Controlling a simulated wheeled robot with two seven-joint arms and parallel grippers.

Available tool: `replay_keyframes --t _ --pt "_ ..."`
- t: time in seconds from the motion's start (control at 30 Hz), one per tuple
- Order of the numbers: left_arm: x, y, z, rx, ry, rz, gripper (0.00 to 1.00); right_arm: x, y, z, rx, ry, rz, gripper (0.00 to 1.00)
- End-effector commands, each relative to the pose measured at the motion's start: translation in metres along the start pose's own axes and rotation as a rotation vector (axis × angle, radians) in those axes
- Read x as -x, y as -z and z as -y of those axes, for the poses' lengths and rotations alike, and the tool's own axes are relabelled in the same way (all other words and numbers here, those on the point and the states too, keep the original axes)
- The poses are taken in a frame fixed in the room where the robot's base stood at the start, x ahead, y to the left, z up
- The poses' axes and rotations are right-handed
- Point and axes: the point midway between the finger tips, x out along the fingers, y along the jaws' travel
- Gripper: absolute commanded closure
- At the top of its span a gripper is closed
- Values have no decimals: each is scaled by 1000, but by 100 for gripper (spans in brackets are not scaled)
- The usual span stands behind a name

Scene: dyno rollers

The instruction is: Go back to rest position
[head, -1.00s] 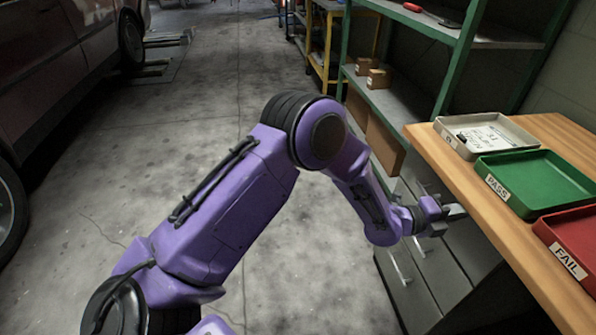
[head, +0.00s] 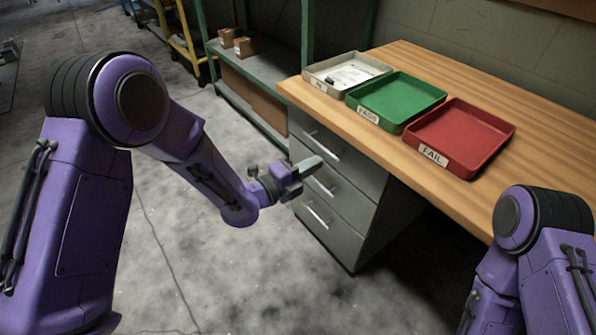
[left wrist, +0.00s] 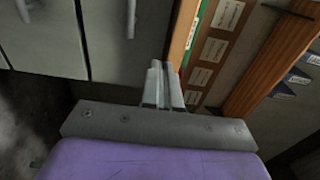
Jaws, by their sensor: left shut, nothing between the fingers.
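My left gripper (head: 304,168) is in front of the workbench's drawer unit in the head view, below the benchtop's left end. It is shut and empty. In the left wrist view its fingers (left wrist: 162,85) lie together, with the grey drawer fronts (left wrist: 105,35) beyond them to the left. My right arm shows at the lower right of the head view, but its gripper is out of view.
A wooden workbench (head: 555,135) carries a grey tray (head: 312,75) with a paper in it, a green PASS tray (head: 425,103) and a red FAIL tray (head: 480,150). The drawer unit (head: 345,192) stands under it. Green shelving (head: 265,105) stands behind. Open concrete floor (head: 190,240) lies at the left.

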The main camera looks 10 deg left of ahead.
Motion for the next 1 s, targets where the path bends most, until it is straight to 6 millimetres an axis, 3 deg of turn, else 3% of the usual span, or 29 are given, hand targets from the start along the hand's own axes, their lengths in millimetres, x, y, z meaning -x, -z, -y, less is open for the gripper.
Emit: replay_keyframes --t 0.17,0.43,0.53,0.63,0.73,0.8,0.9,1.0 --pt "26 -2 -1 0 -2 5 100 -2 -1 0 0 0 0 57" --pt "28 0 -1 54 -4 0 100 -2 -1 0 0 0 0 57" --pt "29 -5 -7 277 -26 36 100 -2 -1 0 0 0 0 57" --pt "43 -24 -28 679 -59 196 100 -2 -1 0 0 0 0 57" --pt "81 -39 -79 1143 -74 460 100 -2 -1 0 0 0 0 57" --pt "123 -43 -126 1454 -50 702 100 -2 -1 0 0 0 0 57" --pt "190 -36 -183 1767 39 1051 100 -2 -1 0 0 0 0 57" --pt "253 -20 -222 1915 138 1343 100 -2 -1 0 0 0 0 57"
